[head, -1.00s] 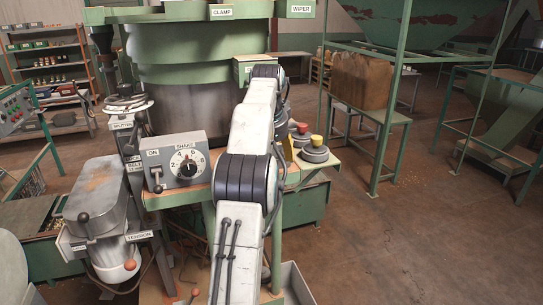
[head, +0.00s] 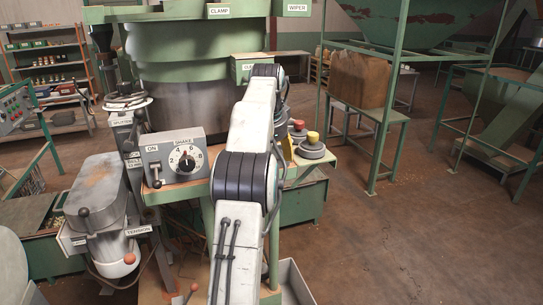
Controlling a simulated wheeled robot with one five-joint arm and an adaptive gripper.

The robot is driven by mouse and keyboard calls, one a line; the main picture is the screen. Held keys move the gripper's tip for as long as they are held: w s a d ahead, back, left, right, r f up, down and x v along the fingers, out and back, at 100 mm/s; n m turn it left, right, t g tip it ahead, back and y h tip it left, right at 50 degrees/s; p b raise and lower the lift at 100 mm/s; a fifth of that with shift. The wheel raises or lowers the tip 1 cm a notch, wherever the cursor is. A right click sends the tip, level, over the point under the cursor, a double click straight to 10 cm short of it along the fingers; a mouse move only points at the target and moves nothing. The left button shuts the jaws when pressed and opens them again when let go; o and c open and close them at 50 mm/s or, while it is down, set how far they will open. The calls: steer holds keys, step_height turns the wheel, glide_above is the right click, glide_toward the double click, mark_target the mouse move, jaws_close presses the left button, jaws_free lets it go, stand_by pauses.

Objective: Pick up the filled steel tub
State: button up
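I cannot make out a filled steel tub in the head view. My white arm with black joint rings reaches up the middle of the picture and bends down at its far end, beside the green machine (head: 190,65).
A control box with a dial (head: 186,158) stands left of the arm, with a grey motor housing (head: 98,190) further left. A pale open bin (head: 293,283) is low beside the arm. A brown sack-like block (head: 359,80) sits on a green stand. The right floor is clear.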

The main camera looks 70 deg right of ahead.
steer(key=o, duration=1.3)
steer(key=shift+o, duration=0.2)
steer(key=shift+r, duration=0.2)
steer(key=s+a+r, duration=0.1)
steer(key=a+r, duration=0.1)
steer(key=a, duration=0.4)
steer(key=s+a+r, duration=0.1)
steer(key=a+r, duration=0.1)
steer(key=a, duration=0.5)
steer(key=shift+s+a+r, duration=0.2)
steer(key=shift+s, duration=0.1)
steer(key=shift+c, duration=0.2)
